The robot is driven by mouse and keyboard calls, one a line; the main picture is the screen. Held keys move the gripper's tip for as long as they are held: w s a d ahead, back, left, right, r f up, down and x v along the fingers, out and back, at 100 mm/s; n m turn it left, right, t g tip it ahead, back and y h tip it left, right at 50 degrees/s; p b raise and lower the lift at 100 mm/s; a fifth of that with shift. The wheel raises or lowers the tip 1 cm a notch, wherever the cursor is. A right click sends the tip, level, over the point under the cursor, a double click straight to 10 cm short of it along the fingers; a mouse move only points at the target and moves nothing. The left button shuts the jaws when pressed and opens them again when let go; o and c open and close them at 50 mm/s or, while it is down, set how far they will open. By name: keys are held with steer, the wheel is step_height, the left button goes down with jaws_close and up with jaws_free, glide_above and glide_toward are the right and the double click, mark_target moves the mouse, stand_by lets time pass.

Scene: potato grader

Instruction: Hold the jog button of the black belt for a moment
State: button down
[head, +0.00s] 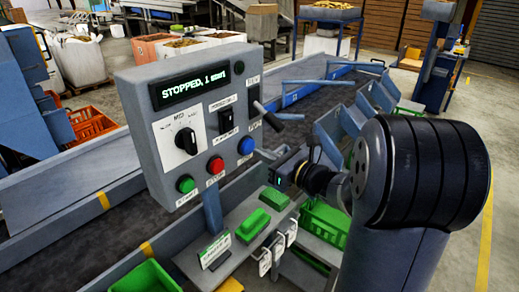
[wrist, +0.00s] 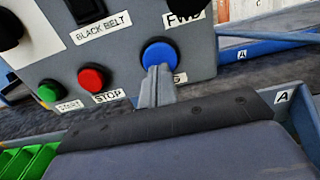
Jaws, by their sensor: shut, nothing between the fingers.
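The grey control box (head: 137,92) stands on a post beside the dark belt, its display reading "STOPPED". On its lower right is a round blue button (head: 246,146), seen close in the wrist view (wrist: 160,54). The label below it is mostly hidden; only a final "G" shows. A "BLACK BELT" label (wrist: 103,28) sits under a black switch to its upper left. My gripper (wrist: 159,72) is shut and empty. Its fingertips overlap the lower part of the blue button in the wrist view; I cannot tell whether they touch it.
A red STOP button (wrist: 91,79) and a green START button (wrist: 48,92) sit left of the blue one. A black lever (head: 268,116) sticks out from the box's right side. Below is a ledge with green blocks (head: 253,223). Blue bars cross the belt (head: 325,95) behind.

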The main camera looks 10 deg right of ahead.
steer(key=shift+x, duration=0.85)
